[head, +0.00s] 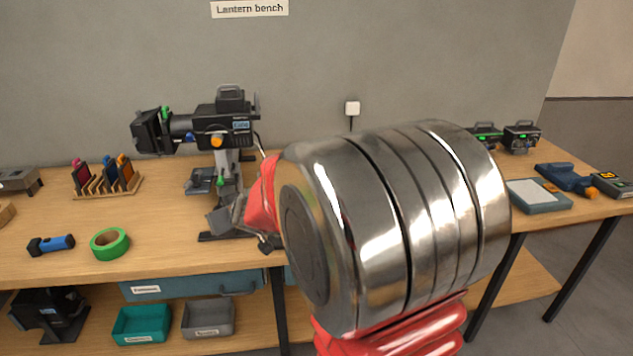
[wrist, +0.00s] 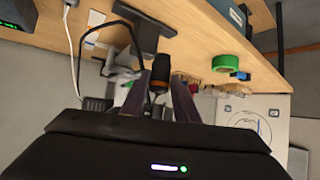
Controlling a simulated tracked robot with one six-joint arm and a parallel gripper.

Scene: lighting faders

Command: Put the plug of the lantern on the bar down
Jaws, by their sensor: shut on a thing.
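The lantern (head: 215,125), black with a small blue display, stands on a grey stand on the wooden bench in the head view. My gripper (wrist: 158,98) is shut on the plug (wrist: 160,72), a dark cylinder with an orange-brown band, held between the two fingers in the wrist view. A black cable loops up beside the plug. In the head view my arm covers much of this spot, and I cannot make out the plug there. I cannot tell whether the plug touches the bench.
A green tape roll (head: 110,243) and a blue torch (head: 51,244) lie at the bench's left front. A rack of coloured gel frames (head: 106,178) stands behind them. A wall socket (head: 352,108) is at the back. Bare wood lies between tape and stand.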

